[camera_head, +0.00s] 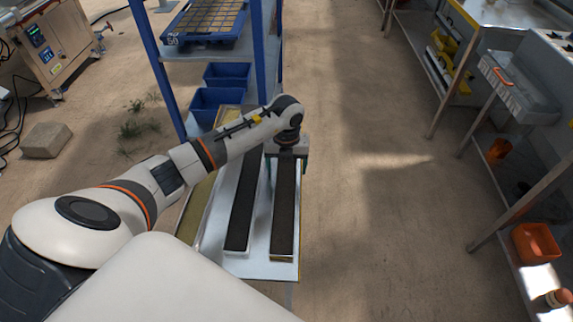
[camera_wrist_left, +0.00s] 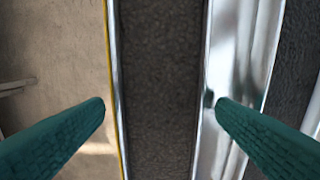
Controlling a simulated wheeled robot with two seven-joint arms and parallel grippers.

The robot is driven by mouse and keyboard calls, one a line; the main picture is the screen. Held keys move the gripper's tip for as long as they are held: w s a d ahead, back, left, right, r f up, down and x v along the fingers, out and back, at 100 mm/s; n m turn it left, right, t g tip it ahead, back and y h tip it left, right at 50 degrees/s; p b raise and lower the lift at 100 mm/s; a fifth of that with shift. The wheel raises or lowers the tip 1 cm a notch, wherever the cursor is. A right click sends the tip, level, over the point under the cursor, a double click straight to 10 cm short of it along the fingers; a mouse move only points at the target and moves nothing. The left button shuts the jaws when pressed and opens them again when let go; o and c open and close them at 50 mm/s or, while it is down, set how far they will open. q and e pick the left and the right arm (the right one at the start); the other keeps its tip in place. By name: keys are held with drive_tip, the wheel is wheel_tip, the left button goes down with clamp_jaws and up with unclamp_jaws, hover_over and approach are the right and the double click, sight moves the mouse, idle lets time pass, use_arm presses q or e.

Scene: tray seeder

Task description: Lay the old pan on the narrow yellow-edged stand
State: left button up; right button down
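I cannot tell which is the old one. My left gripper (camera_head: 287,164) is over the far part of the right pan. In the left wrist view its teal fingers (camera_wrist_left: 160,103) are open and apart, one on each side of that pan (camera_wrist_left: 158,60); contact is not visible. My right gripper is out of view.
A blue rack (camera_head: 150,55) with a cell tray and blue bins (camera_head: 226,75) stands behind the stand. Metal benches (camera_head: 500,225) with orange containers (camera_head: 535,244) line the right. The floor between is clear. A block (camera_head: 46,140) lies at left.

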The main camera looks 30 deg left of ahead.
use_arm(q)
wheel_tip(320, 180, up, 12)
drive_tip(key=shift+b, duration=0.3)
idle(0.3)
